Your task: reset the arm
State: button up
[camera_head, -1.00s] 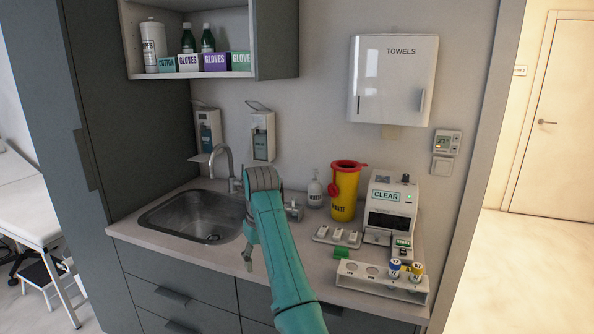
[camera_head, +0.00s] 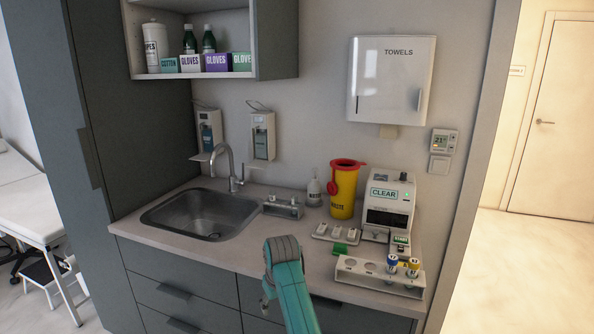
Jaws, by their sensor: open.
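My teal arm (camera_head: 292,295) reaches up from the bottom of the head view, in front of the counter's front edge. Its grey wrist joint (camera_head: 282,249) is at the top of the visible part. My gripper (camera_head: 268,296) shows only as a small part at the left side of the arm, low before the drawers. Its jaws are open and I see nothing held in them. Most of the gripper is hidden or too small to make out.
A towel dispenser (camera_head: 391,80) hangs above. Open floor lies right.

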jog(key=s+d+f+t, duration=0.1)
jog(key=s+d+f, duration=0.25)
jog(key=f, duration=0.35)
jog(key=s+d+f+m+t, duration=0.1)
jog(key=s+d+f, duration=0.1)
jog(key=s+f, duration=0.3)
jog(key=s+d+f+t, duration=0.1)
jog(key=s+d+f, duration=0.15)
jog(key=f, duration=0.55)
jog(key=s+d+f+m+t, duration=0.15)
jog(key=s+d+f, duration=0.3)
jog(key=s, duration=0.55)
jog(key=s+d+f+m+t, duration=0.1)
jog(key=s+d+f+t, duration=0.15)
jog(key=s+d, duration=0.45)
jog(key=s+r, duration=0.2)
jog(key=s, duration=1.1)
jog(key=s+d+r+m+t, duration=0.1)
jog(key=s+d+r+t, duration=0.1)
jog(key=s+r, duration=0.8)
jog(key=s+d+r+m+t+h, duration=0.1)
jog(key=s+d+r+t, duration=0.1)
jog(key=s+r, duration=0.9)
notch_tip(320, 180, up, 3)
jog(key=shift+d+r+t, duration=0.1)
jog(key=shift+d+t, duration=0.3)
jog(key=shift+t, duration=0.1)
jog(key=shift+s, duration=0.1)
